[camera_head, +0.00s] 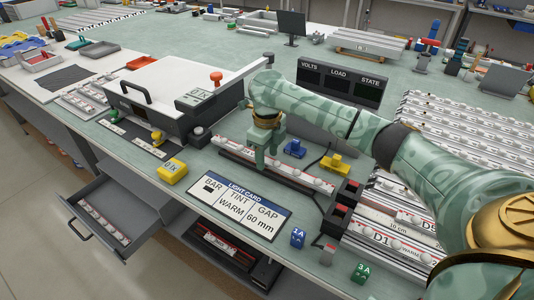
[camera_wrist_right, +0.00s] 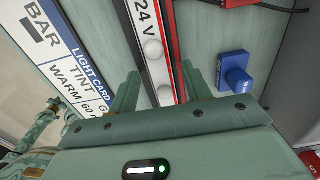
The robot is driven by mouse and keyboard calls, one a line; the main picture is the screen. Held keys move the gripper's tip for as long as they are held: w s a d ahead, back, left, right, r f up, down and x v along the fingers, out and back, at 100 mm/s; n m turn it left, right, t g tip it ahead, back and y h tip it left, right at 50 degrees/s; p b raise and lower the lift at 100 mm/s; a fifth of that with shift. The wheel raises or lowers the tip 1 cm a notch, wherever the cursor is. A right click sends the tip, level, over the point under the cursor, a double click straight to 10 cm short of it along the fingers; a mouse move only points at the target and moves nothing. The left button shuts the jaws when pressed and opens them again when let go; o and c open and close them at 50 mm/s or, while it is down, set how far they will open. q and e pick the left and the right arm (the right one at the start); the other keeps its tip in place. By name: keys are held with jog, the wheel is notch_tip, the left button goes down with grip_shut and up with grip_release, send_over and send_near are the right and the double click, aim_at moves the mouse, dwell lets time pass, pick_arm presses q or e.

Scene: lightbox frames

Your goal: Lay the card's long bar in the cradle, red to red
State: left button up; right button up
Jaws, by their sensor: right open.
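The light card (camera_head: 240,208) lies at the front of the bench and reads WARM and 60 mm; it also shows in the right wrist view (camera_wrist_right: 72,70). A long white bar with round lamps (camera_head: 308,180) lies in a dark, red-edged holder behind the card. In the right wrist view this bar (camera_wrist_right: 153,50) reads 24 V and has a red strip along one side. My right gripper (camera_head: 268,160) points down over the bar. Its open fingers (camera_wrist_right: 160,92) stand either side of the bar's line; contact is unclear. Which part is the cradle is unclear. My left gripper is out of view.
Several labelled bars lie at the right, including D1 (camera_head: 382,236). A grey lidded box (camera_head: 160,90) stands left. Blue (camera_head: 295,149) and yellow (camera_head: 335,163) blocks sit behind the bar. An open drawer (camera_head: 112,222) juts out front left. The bench's back middle has bare room.

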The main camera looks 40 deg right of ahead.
aim_at(267, 158)
pick_arm(q)
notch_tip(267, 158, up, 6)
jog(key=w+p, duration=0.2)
jog(key=p, duration=0.4)
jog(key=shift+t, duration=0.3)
pick_arm(e)
notch_tip(267, 158, up, 12)
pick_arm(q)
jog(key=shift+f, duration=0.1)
